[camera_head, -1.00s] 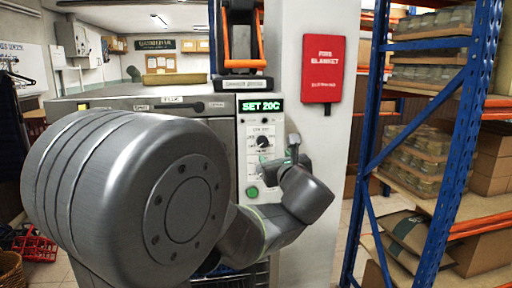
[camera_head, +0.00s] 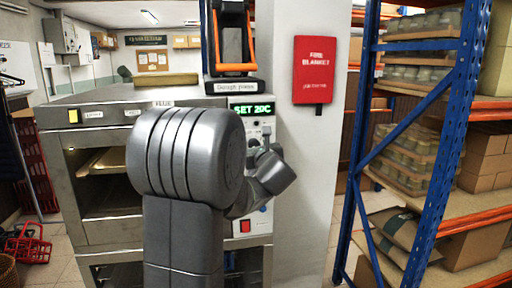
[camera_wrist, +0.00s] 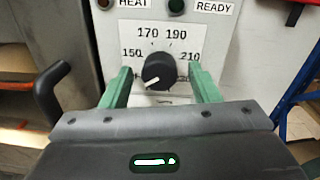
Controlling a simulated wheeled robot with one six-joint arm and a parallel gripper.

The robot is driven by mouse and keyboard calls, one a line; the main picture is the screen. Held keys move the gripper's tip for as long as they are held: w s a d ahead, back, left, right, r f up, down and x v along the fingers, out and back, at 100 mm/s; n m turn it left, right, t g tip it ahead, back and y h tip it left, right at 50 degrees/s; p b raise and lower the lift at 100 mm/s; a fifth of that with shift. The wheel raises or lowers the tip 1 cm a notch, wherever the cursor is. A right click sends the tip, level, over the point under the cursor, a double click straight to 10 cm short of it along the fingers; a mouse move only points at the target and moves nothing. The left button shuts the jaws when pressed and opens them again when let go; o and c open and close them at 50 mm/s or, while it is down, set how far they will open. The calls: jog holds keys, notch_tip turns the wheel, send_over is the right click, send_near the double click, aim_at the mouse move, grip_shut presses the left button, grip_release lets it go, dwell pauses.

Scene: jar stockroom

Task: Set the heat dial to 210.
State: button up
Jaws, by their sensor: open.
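The heat dial (camera_wrist: 158,70) is a black round knob with a white pointer mark, on a white scale plate. Its pointer aims to the lower left, below the 150 mark. The scale reads 150, 170, 190 and 210 clockwise, with 210 at the right; lower marks are partly hidden. My gripper (camera_wrist: 161,72) is open, with one green finger on each side of the knob and visible gaps between. In the head view, my gripper (camera_head: 262,144) is at the oven's control panel and hides the dial. The green display (camera_head: 252,109) above reads SET 20C.
HEAT (camera_wrist: 103,4) and READY (camera_wrist: 176,5) lamps sit above the scale. A dark handle (camera_wrist: 50,92) juts out at left. A red button (camera_head: 245,226) is low on the panel. A white pillar with a red fire blanket (camera_head: 314,70) and a blue rack (camera_head: 440,150) stand right.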

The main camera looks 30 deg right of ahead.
jog(key=shift+c, duration=0.5)
jog(key=c, duration=0.9)
